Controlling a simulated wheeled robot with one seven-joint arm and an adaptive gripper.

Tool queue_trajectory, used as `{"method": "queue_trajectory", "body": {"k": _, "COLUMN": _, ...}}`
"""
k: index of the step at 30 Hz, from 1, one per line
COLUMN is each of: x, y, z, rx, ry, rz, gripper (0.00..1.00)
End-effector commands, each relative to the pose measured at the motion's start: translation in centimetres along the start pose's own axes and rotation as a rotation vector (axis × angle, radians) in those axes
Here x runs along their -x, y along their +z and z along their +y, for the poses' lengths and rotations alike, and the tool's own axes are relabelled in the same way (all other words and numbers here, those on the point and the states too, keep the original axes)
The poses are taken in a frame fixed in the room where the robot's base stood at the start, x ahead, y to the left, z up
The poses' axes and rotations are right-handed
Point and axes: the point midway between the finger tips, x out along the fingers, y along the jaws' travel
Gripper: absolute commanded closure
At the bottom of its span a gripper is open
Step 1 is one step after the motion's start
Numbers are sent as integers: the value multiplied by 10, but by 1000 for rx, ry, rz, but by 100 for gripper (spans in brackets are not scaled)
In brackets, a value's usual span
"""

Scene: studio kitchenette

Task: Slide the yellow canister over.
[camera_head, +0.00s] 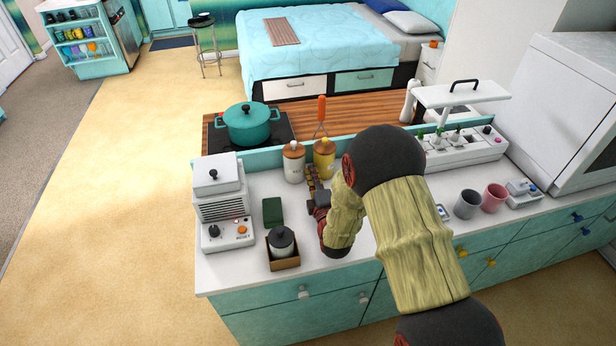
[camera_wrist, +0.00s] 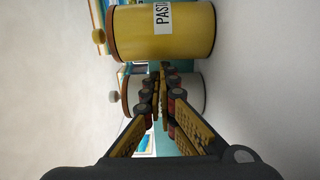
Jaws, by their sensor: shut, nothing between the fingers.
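The yellow canister (camera_head: 325,160) stands upright at the back of the white counter, with a red-orange-handled utensil rising behind it. In the wrist view, which is turned sideways, the yellow canister (camera_wrist: 180,32) shows a brown lid and a "PASTA" label. A white canister (camera_head: 293,163) stands just left of it; it also shows in the wrist view (camera_wrist: 189,92), partly hidden behind my fingers. My gripper (camera_head: 312,177) is shut and empty, low in front of the gap between the two canisters. In the wrist view my fingertips (camera_wrist: 162,80) lie beside the yellow canister; contact cannot be told.
A green block (camera_head: 272,211), a dark-lidded jar in a wooden box (camera_head: 284,262) and a white appliance (camera_head: 221,205) stand to the left. A teal pot (camera_head: 248,126) sits on the hob behind. Grey (camera_head: 467,204) and pink (camera_head: 494,198) mugs stand right, beyond my arm.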

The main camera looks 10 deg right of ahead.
Motion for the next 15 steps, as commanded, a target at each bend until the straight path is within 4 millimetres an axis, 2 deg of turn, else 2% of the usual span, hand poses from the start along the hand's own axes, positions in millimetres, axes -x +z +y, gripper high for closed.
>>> {"method": "queue_trajectory", "body": {"k": 9, "x": 0, "y": 1, "z": 0, "rx": 0, "ry": 1, "rz": -1, "gripper": 100}}
{"method": "queue_trajectory", "body": {"k": 15, "x": -5, "y": 20, "z": -1, "rx": -1, "ry": 3, "rz": -4, "gripper": 100}}
